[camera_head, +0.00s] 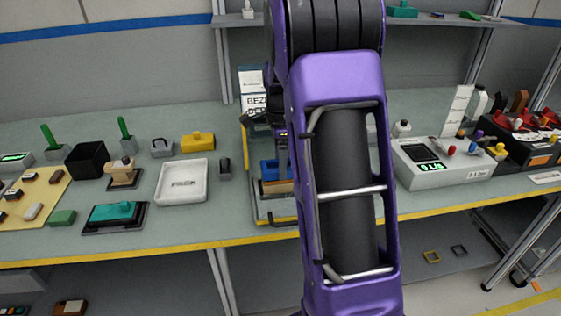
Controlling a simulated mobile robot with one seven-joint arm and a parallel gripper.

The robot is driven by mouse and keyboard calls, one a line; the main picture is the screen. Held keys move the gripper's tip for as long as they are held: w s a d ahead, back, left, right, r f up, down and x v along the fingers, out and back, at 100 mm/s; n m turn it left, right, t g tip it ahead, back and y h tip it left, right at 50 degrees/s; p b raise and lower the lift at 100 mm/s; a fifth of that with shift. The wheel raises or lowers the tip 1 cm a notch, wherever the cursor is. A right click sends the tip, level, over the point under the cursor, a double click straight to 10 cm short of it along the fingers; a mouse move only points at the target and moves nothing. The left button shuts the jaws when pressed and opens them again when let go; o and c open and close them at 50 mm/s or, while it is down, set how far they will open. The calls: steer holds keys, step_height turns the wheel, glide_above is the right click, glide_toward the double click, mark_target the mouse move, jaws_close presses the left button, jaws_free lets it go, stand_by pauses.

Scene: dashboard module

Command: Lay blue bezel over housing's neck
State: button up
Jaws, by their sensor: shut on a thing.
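The blue bezel (268,171) shows left of my purple arm, in front of a sign that begins "BEZE". My gripper (282,158) is a dark shape just above it, mostly hidden by my arm. It is shut on the blue bezel. A tan block (274,187), which looks like the housing, sits just under the bezel on a stand with a yellow edge. My arm covers their right side. I cannot tell whether bezel and tan block touch, and the neck is not visible.
A white tray (182,196) and a small dark grey block (225,168) stand to the left. A tan part on a black base (122,184) is further left. A white device with a display (440,178) stands right of my arm. The bench's yellow front edge (180,247) runs below.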

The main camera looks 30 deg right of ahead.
steer(key=shift+f+b, duration=0.3)
steer(key=shift+f, duration=0.25)
steer(key=o, duration=1.3)
steer(key=shift+o, duration=0.2)
step_height(320, 180, up, 18)
steer(key=p, duration=0.2)
steer(key=shift+f, duration=0.25)
